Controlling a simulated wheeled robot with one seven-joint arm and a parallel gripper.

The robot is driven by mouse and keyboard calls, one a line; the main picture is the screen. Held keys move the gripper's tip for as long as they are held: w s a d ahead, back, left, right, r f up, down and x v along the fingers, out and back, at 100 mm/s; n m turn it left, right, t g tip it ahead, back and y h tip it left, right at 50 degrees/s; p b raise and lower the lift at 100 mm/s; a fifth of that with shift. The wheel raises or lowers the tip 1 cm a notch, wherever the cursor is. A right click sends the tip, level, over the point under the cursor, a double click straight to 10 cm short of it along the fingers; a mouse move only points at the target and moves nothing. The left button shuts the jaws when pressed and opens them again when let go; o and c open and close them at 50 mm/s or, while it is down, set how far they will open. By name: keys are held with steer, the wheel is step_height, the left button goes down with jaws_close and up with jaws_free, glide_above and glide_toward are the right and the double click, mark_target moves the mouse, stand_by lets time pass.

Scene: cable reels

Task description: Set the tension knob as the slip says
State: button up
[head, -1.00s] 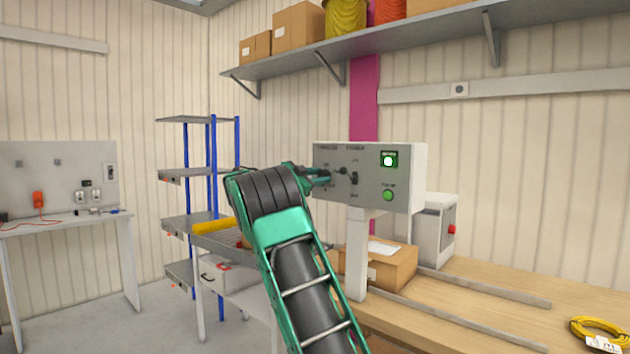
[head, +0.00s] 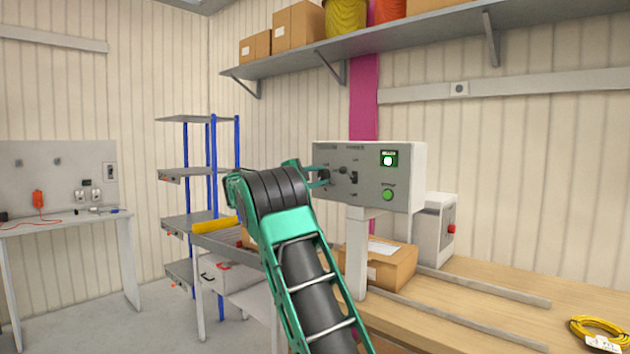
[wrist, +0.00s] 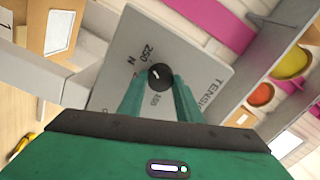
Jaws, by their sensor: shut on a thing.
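The tension knob (wrist: 160,77) is a round black knob with a short white mark, on a grey panel (wrist: 185,50) printed "TENSION". In the wrist view, "250" and "N" stand beside it, and another small number sits near the fingers. My gripper (wrist: 160,88) has its two green fingers on either side of the knob, shut on it. In the head view my gripper (head: 322,176) is at the left part of the control box (head: 415,165), and it hides the knob there. A white sheet (head: 383,248) lies on a cardboard box; I cannot read it or tell whether it is the slip.
A switch (head: 361,180), a lit green display (head: 389,159) and a green button (head: 388,195) are on the same panel. The cardboard box (head: 385,270) stands beneath on the wooden bench (head: 480,300). A yellow cable coil (head: 597,330) lies at right.

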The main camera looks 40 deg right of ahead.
steer(key=shift+w+a+f, duration=0.15)
steer(key=shift+w+f, duration=0.1)
steer(key=shift+w, duration=0.05)
steer(key=o, duration=1)
steer(key=shift+o, duration=0.2)
steer(key=shift+s+r, duration=0.1)
steer(key=s+a, duration=0.1)
steer(key=a, duration=0.9)
steer(key=shift+a+f, duration=0.2)
steer(key=shift+a, duration=0.1)
steer(key=shift+s, duration=0.1)
